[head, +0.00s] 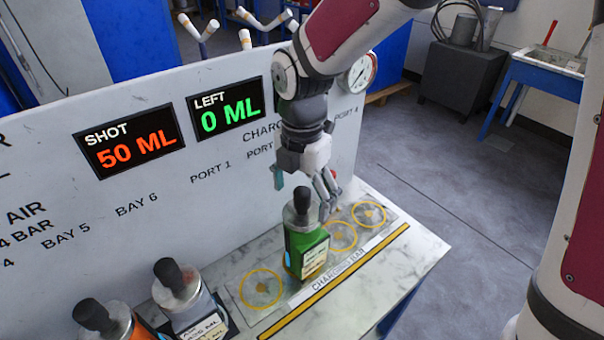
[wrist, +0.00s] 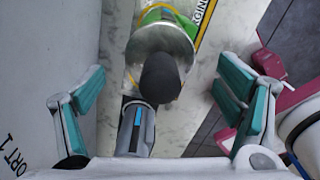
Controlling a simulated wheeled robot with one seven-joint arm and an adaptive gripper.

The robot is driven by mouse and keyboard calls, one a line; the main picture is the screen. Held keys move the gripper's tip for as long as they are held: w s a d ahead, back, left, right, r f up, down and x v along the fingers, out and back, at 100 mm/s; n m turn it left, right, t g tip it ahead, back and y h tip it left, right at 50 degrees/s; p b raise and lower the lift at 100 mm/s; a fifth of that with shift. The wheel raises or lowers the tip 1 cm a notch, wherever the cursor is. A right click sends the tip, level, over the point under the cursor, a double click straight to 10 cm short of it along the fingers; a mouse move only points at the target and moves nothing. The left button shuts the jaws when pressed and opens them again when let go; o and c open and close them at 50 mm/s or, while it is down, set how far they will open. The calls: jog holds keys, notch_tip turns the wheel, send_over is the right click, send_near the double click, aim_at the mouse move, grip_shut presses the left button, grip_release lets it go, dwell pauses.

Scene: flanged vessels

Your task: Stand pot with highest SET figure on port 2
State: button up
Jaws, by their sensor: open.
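A green pot (head: 306,247) with a grey flange and black knob stands upright on the charging bar, at the second place from the left, which I take as port 2. The ring under it is mostly hidden. My gripper (head: 303,188) is open, just above and behind its knob. In the wrist view the knob (wrist: 161,77) lies between the spread teal fingers (wrist: 160,98), with no clear contact. A grey pot (head: 187,302) and an orange pot (head: 112,322) stand at the lower left. Their labels are too small or cut off to read SET figures.
An empty ringed port (head: 262,290) lies left of the green pot; two more rings (head: 342,237) (head: 369,214) lie to its right. The upright panel (head: 190,160) behind carries displays reading SHOT 50 ML (head: 130,143) and LEFT 0 ML (head: 228,112), and a round gauge (head: 361,73).

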notch_tip(320, 180, up, 6)
jog(key=shift+f, duration=0.1)
jog(key=shift+s+d+r+m, duration=0.1)
jog(key=shift+d+r+m, duration=0.2)
jog(key=shift+r+m, duration=0.1)
jog(key=s+d+r+m+t, duration=0.2)
jog(key=s+d+r+m, duration=0.2)
jog(key=m, duration=0.9)
jog(key=s+d+r+m+t, duration=0.3)
jog(key=s+d+r+m, duration=0.1)
jog(key=s+d+m, duration=0.7)
jog(key=shift+d+r+m+t, duration=0.25)
jog(key=shift+r+m+t, duration=0.05)
jog(key=shift+m, duration=1.2)
